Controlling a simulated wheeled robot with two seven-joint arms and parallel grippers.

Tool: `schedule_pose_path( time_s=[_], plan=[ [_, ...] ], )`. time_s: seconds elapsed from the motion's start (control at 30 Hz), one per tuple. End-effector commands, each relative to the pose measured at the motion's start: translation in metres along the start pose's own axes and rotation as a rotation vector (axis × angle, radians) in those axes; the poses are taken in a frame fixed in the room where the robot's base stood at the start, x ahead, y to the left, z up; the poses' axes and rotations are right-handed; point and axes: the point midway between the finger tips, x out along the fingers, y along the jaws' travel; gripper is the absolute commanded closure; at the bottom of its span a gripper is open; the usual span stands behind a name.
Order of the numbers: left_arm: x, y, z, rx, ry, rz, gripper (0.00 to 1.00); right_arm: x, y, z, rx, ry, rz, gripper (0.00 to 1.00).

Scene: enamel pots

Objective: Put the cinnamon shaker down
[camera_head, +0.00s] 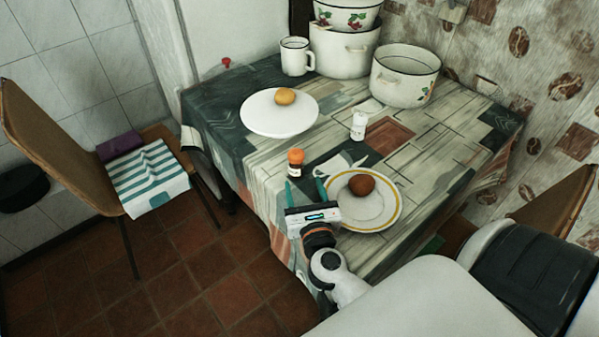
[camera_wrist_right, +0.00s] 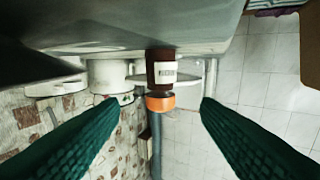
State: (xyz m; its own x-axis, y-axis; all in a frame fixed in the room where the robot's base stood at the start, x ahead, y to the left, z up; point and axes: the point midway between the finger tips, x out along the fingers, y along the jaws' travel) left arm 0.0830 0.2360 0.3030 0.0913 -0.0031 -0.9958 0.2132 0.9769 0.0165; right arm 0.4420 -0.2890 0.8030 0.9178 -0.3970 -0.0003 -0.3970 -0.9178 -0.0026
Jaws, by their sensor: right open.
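The cinnamon shaker (camera_head: 295,162), brown with a white label and an orange cap, stands upright on the table near its left front edge. It also shows in the right wrist view (camera_wrist_right: 164,75), where the picture is upside down and its base meets the tabletop. My right gripper (camera_head: 304,184) is open, its two green fingers pointing at the shaker from the near side. In the right wrist view the fingers (camera_wrist_right: 158,105) are spread wide, with the shaker between them in the picture, just beyond the tips and touching neither. My left gripper is not in view.
A plate with a brown round item (camera_head: 361,184) lies right beside my right gripper. A white shaker (camera_head: 358,127) stands behind it. The table's left edge is close to the shaker.

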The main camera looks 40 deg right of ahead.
Motion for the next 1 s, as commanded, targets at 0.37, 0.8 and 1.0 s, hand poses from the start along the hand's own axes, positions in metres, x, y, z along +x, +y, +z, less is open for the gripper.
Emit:
schedule_pose_path(
  time_s=[0.37,0.8,1.0],
  plan=[
    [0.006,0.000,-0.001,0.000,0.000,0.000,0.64,-0.029,0.000,0.000,0.000,0.000,-0.001,0.43],
    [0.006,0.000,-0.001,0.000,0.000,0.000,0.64,-0.024,-0.050,0.006,-0.717,0.172,-0.167,0.43],
    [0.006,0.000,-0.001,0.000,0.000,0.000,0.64,-0.038,-0.105,0.109,-1.679,0.340,-0.453,0.43]
  ],
)
